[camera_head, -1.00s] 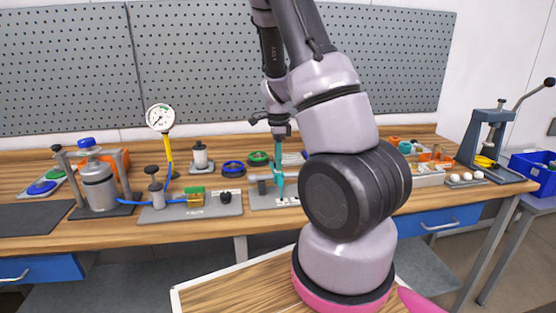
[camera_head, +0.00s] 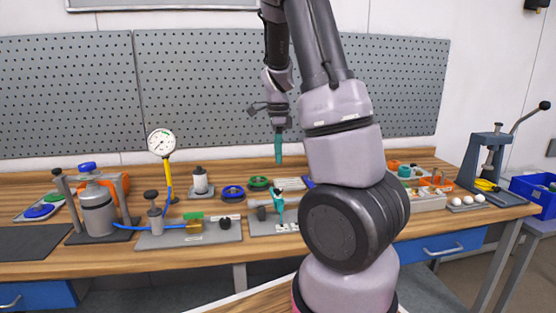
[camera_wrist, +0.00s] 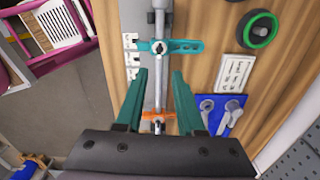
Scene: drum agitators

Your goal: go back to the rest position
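My gripper (camera_head: 279,150) hangs above the wooden bench in the head view, its teal fingers pointing down in front of the pegboard. In the wrist view my gripper (camera_wrist: 163,88) has its two teal fingers apart, with nothing held between them. Below it is a grey fixture with a metal rod (camera_wrist: 159,22). A teal lever (camera_wrist: 178,47) sits across the rod, and an orange lever (camera_wrist: 157,115) shows farther down, between the fingers. The teal piece (camera_head: 277,205) also shows in the head view, below my gripper and apart from it.
A pressure gauge (camera_head: 161,143), a metal canister (camera_head: 97,212) and a valve plate (camera_head: 190,236) stand on the left. A lever press (camera_head: 486,165) stands on the right. A blue mat with wrenches (camera_wrist: 219,113) lies beside the fixture. The air around my gripper is clear.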

